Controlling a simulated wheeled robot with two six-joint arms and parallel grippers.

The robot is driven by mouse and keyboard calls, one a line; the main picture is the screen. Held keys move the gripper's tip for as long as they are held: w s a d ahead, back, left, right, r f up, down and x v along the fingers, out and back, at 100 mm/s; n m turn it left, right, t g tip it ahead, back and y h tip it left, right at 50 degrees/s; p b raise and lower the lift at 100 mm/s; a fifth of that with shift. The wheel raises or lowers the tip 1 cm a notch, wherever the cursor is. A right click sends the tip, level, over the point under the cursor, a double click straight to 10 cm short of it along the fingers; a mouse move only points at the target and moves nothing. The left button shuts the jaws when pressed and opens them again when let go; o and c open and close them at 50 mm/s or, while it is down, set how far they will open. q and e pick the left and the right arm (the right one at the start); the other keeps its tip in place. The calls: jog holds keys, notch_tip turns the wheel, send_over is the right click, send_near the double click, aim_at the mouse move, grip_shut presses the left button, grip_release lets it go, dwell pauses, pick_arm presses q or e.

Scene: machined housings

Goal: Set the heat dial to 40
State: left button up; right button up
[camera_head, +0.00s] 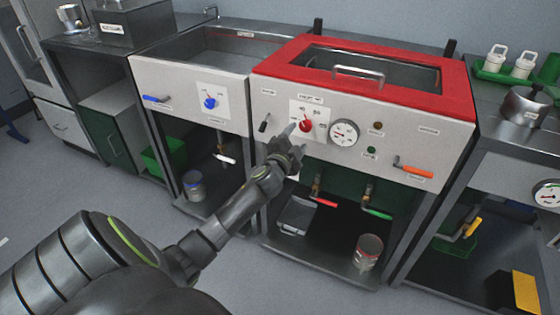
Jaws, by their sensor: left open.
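The red heat dial (305,125) sits on a white scale plate on the front panel of the red-topped tank (262,88). The plate carries small numbers, but I cannot read the dial's setting. My left gripper (291,133) is open just left of and below the dial, with its fingers close to it. I cannot tell whether a finger touches the dial. My right gripper is not in view.
A round gauge (344,133) is right of the dial, and a black toggle switch (263,123) is left of it. An orange-handled lever (413,167) sticks out further right. A blue dial (210,103) is on the left tank. Red and green valve handles are below.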

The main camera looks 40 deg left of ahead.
pick_arm(q)
jog(key=v, duration=1.2)
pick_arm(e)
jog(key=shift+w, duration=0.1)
pick_arm(q)
jog(key=shift+s, duration=0.1)
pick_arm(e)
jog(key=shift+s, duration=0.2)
